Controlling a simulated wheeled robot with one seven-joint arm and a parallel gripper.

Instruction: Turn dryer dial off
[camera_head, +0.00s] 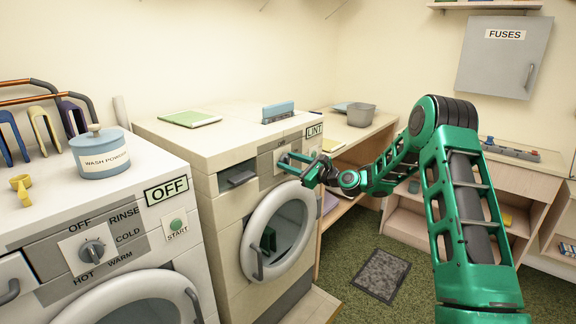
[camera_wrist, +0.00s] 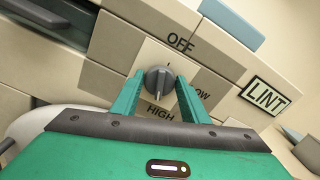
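The dryer (camera_head: 212,155) stands in the middle of the head view, with a round glass door. Its dial (camera_wrist: 158,80) is a dark grey knob on a pale plate in the wrist view, with OFF above, LOW to the right and HIGH below. My gripper (camera_wrist: 157,85) is in front of the dial, its two green fingers spread to either side of the knob, with gaps visible between. In the head view my gripper (camera_head: 285,163) reaches the dryer's front panel and hides the dial. Whether the fingertips touch the panel cannot be told.
A washer (camera_head: 60,215) with its own dial (camera_head: 92,250) stands at the left. A LINT label (camera_head: 314,130) is right of the dryer dial. A handle recess (camera_head: 238,178) lies left of my gripper. A green book (camera_head: 190,119) and blue box (camera_head: 278,111) lie on top.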

